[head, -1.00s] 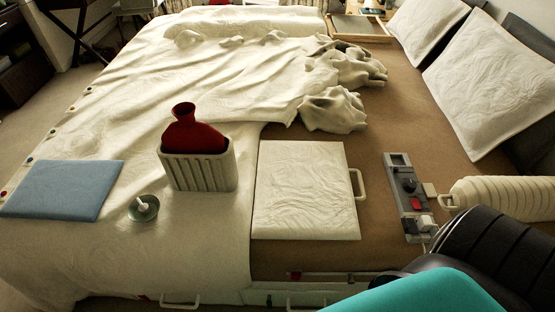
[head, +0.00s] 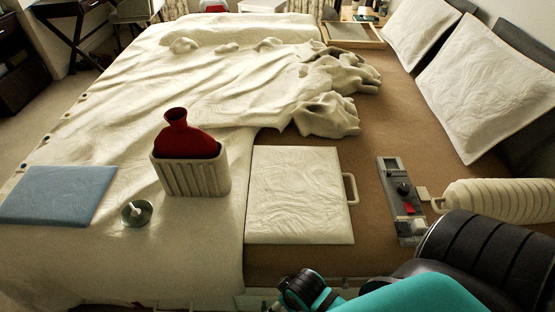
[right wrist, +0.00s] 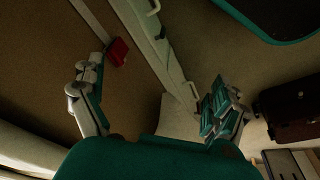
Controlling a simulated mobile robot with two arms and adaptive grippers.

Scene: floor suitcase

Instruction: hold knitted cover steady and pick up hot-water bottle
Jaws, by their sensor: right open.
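The red hot-water bottle (head: 186,140) stands upright in the cream, ribbed, box-shaped cover (head: 193,178) on the bed. Its neck and shoulders show above the rim; its lower part is hidden inside. My right arm comes in at the lower right of the head view, well away from the bottle. In the right wrist view my right gripper (right wrist: 157,103) is open, its fingers wide apart with nothing between them. Neither bottle nor cover is recognisable in that view. My left gripper is not in view.
A blue folded cloth (head: 58,194) and a small round dish (head: 137,212) lie left of the cover. A white quilted panel (head: 298,197) and a grey control strip (head: 402,204) lie to its right. A red block (right wrist: 118,51) shows near the bed edge, by drawer handles.

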